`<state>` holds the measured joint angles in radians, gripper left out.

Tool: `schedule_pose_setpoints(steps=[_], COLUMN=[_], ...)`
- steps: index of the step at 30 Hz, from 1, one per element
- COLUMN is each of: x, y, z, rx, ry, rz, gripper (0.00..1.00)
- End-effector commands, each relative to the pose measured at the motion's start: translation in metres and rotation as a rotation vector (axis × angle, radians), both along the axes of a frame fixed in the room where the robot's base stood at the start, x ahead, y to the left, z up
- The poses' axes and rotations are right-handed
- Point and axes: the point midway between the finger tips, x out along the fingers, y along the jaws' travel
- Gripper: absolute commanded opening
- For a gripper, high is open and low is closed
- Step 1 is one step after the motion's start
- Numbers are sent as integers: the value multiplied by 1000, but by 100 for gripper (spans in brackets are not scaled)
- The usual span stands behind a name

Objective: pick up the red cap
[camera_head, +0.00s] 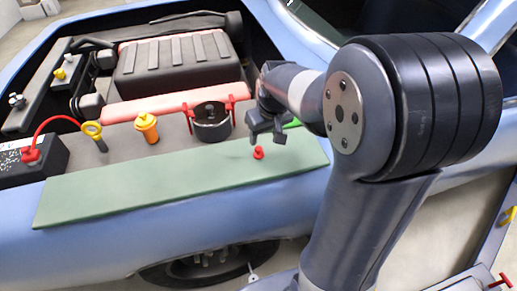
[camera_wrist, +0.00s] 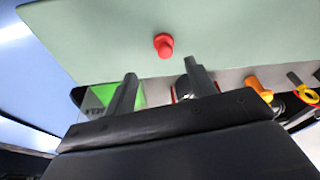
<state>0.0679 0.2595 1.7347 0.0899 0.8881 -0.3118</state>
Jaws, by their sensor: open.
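The red cap (camera_head: 258,153) is a small red piece that sits on the green mat (camera_head: 130,195) along the car's front edge. In the wrist view the red cap (camera_wrist: 163,45) is beyond my fingertips and roughly between them sideways. My gripper (camera_head: 266,138) is close to the cap in the head view, above and behind it. In the wrist view my gripper (camera_wrist: 158,68) has its two fingers spread apart with nothing held. The cap is apart from both fingers.
Behind the mat stand a black round holder with red clamps (camera_head: 210,122), an orange cap (camera_head: 147,127), a yellow ring dipstick (camera_head: 94,134) and a battery (camera_head: 38,160) with a red cable. A green object (camera_wrist: 130,97) lies near my left finger. The mat's left part is clear.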

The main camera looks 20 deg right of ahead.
Motion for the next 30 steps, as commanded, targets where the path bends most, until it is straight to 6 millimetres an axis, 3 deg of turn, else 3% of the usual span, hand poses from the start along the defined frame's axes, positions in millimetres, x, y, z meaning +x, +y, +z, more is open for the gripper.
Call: schedule_pose_setpoints(steps=[18,28,30], x=[14,16,16], y=[11,12,11], z=[-67,-74,-73], rx=[1,0,0], ry=[2,-1,-1], rz=[0,0,0], gripper=[53,53,48])
